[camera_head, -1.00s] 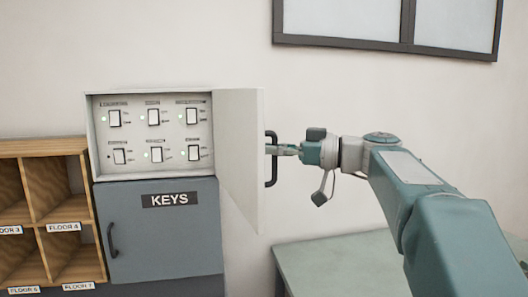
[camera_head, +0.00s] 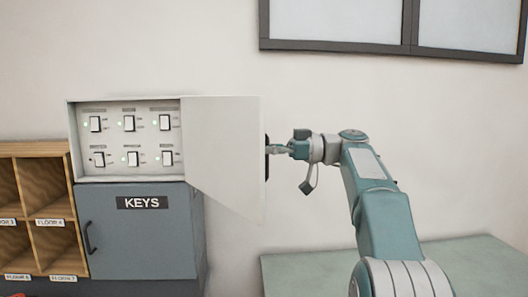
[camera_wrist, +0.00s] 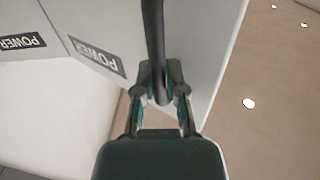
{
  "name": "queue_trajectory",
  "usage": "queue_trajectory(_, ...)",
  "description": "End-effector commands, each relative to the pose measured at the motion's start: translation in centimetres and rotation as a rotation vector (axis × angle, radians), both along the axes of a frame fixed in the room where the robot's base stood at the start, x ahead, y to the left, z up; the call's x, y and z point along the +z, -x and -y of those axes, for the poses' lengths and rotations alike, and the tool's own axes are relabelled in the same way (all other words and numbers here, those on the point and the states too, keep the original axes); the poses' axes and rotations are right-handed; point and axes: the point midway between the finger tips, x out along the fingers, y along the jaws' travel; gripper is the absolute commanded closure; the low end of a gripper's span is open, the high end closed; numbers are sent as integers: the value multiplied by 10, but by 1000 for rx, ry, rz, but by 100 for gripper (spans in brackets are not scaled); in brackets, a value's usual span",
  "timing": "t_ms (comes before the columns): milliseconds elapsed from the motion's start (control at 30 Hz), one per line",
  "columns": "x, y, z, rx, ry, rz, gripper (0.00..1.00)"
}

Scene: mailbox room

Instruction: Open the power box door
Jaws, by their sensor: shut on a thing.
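The power box (camera_head: 128,178) is on the wall above the grey KEYS cabinet, with several switches showing inside. Its white door (camera_head: 225,150) is swung out to the right and stands open. The door's dark handle (camera_head: 267,158) is on its far right edge, mostly edge-on in the head view. My gripper (camera_head: 275,150) is at the handle. In the wrist view the dark handle bar (camera_wrist: 153,45) runs down between the fingers of my gripper (camera_wrist: 162,90), which are shut on it. POWER labels (camera_wrist: 97,57) show on the door in the wrist view.
The grey KEYS cabinet (camera_head: 140,235) is below the power box, its door closed. A wooden pigeonhole shelf (camera_head: 45,195) stands at the left. A pale green table (camera_head: 310,272) is at lower right. A framed window or board (camera_head: 390,48) hangs above. The wall between is bare.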

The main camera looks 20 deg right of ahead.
Motion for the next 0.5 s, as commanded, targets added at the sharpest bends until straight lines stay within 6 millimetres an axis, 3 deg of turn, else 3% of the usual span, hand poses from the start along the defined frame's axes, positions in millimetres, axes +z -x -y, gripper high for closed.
queue_trajectory(500,0,-4,5,18,-3,1,100)
